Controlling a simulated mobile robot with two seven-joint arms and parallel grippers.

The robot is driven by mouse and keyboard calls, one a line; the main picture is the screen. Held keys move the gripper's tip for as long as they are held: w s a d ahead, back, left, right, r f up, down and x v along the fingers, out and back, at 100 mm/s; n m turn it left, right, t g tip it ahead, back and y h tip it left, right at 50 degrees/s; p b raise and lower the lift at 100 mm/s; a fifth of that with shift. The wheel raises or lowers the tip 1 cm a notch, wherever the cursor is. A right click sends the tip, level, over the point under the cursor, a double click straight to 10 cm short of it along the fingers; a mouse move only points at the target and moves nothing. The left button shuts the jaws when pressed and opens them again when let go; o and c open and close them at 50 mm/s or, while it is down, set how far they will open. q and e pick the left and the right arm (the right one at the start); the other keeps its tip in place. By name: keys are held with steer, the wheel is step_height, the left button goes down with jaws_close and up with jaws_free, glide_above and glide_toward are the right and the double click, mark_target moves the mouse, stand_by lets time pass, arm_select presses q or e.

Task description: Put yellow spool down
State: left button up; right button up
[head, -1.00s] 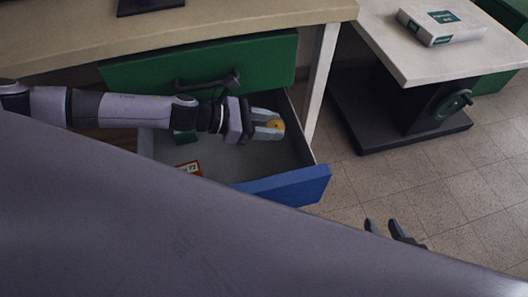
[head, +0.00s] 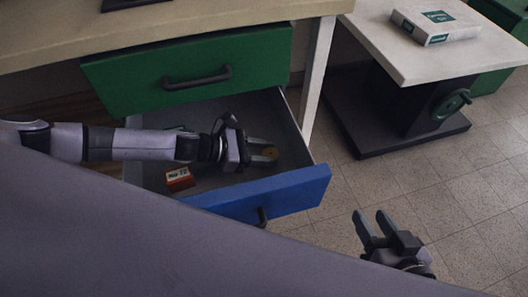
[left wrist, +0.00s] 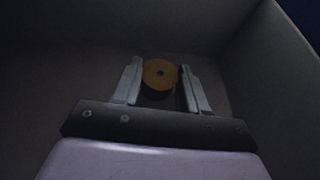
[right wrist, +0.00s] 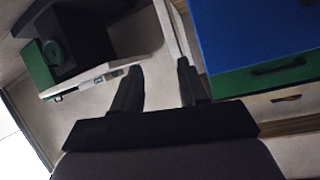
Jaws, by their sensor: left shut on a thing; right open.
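The yellow spool (head: 270,153) is between the fingers of my left gripper (head: 264,152), inside the open blue-fronted drawer near its right end. In the left wrist view the spool's round top with a small centre hole (left wrist: 160,73) shows between the two fingers (left wrist: 160,85). My left gripper is shut on it, low in the drawer; whether the spool touches the drawer floor I cannot tell. My right gripper (head: 374,225) is open and empty, in front of the drawer to the right, above the tiled floor; its fingers also show in the right wrist view (right wrist: 160,90).
The blue drawer front (head: 275,194) stands pulled out below a closed green drawer (head: 190,72). A small red box (head: 180,178) lies in the drawer, left of my gripper. A white side table (head: 400,55) with a book (head: 436,25) stands right. The drawer floor between box and gripper looks clear.

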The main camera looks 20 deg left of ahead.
arm_select(q)
steer(key=shift+f, duration=0.2)
steer(key=o, duration=1)
arm_select(e)
steer(key=shift+a, duration=0.1)
arm_select(q)
steer(key=shift+r, duration=0.1)
steer(key=shift+r, duration=0.2)
steer(key=shift+s+a+r, duration=0.1)
steer(key=shift+s+a, duration=0.05)
steer(key=shift+a, duration=0.15)
steer(key=p+v, duration=0.2)
steer(key=v, duration=0.8)
steer(key=shift+s+a, duration=0.15)
steer(key=shift+a, duration=0.05)
steer(key=shift+s+a+r, duration=0.15)
steer(key=shift+s+a, duration=0.05)
steer(key=shift+a, duration=0.15)
arm_select(e)
steer(key=shift+s+d+r+n+h, duration=0.15)
steer(key=shift+s+d+h, duration=0.15)
steer(key=shift+d, duration=0.3)
steer(key=shift+s+d+r+n+h, duration=0.15)
steer(key=shift+d+h, duration=0.15)
steer(key=shift+d, duration=0.25)
